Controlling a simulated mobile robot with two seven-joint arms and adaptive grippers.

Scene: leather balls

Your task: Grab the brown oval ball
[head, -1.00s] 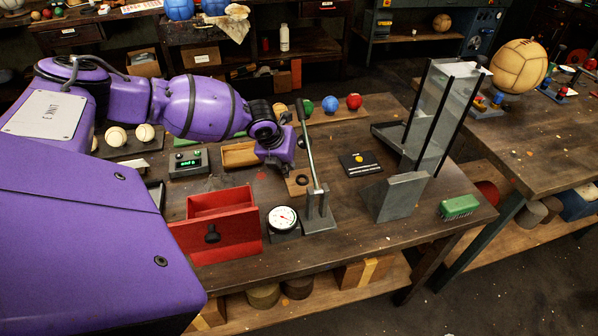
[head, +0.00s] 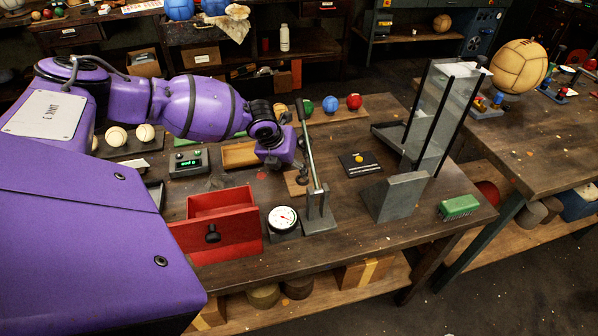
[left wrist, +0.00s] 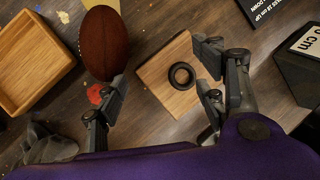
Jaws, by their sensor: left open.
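The brown oval ball (left wrist: 104,43) shows at the upper left of the left wrist view, its long axis running up and down the picture. In the head view it is hidden, so I cannot place it there. My left gripper (left wrist: 160,92) is open and empty, with its fingers spread over a light wooden board that carries a black ring (left wrist: 182,76). The ball's lower end meets the left-hand finger's tip in the picture, outside the space between the fingers; I cannot tell if they touch. My right gripper is not in view.
A wooden tray (left wrist: 30,58) lies left of the ball. The metal lever press (head: 318,205) stands close to my left wrist. A red box (head: 218,240), a dial gauge (head: 283,219) and a clear-walled chute (head: 438,120) stand on the table. Small coloured balls (head: 330,104) line the back.

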